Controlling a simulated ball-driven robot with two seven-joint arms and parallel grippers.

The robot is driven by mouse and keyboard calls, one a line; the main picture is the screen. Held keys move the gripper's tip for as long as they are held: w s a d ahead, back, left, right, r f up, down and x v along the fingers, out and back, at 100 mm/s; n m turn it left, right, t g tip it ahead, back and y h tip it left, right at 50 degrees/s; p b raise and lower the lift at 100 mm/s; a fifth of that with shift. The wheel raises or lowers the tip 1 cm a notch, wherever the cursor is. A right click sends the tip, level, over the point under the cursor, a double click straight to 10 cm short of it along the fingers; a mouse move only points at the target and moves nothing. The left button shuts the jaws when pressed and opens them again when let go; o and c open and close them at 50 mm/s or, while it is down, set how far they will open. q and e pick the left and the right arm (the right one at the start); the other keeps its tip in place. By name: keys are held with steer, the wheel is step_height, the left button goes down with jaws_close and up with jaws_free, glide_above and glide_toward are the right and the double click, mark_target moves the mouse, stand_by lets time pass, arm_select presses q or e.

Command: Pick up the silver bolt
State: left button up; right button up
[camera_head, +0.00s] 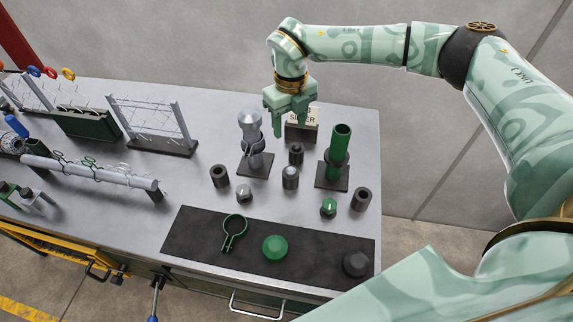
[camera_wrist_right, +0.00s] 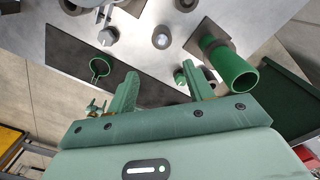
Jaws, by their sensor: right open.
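A small silver bolt (camera_head: 243,193) with a rounded head stands on the grey bench, left of the middle cup. It also shows in the right wrist view (camera_wrist_right: 107,37), up and to the left of my fingers. A second rounded silver piece (camera_head: 291,177) sits in a dark cup, and it too appears in the right wrist view (camera_wrist_right: 161,38). My right gripper (camera_head: 289,122) is open and empty, above the back of the bench. In the wrist view its spread fingers (camera_wrist_right: 160,72) have nothing between them. My left gripper is out of view.
A silver tube (camera_head: 250,130) and a green tube (camera_head: 338,150) stand on dark bases near my right gripper. Several dark cups surround the bolt. A green bolt (camera_head: 328,208) stands to the right. A dark mat (camera_head: 195,235) at the front holds a green ring clamp (camera_head: 233,228).

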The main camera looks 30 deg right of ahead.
glide_above(291, 169)
steer(key=f, duration=0.7)
steer(key=f+b, duration=0.1)
steer(key=f, duration=0.2)
steer(key=shift+w+a+f, duration=0.1)
steer(key=shift+w+f, duration=0.05)
steer(key=shift+w, duration=0.1)
steer(key=shift+s+f, duration=0.15)
steer(key=shift+f, duration=1.25)
steer(key=shift+s+f, duration=0.1)
steer(key=shift+f, duration=1.25)
steer(key=c, duration=1.1)
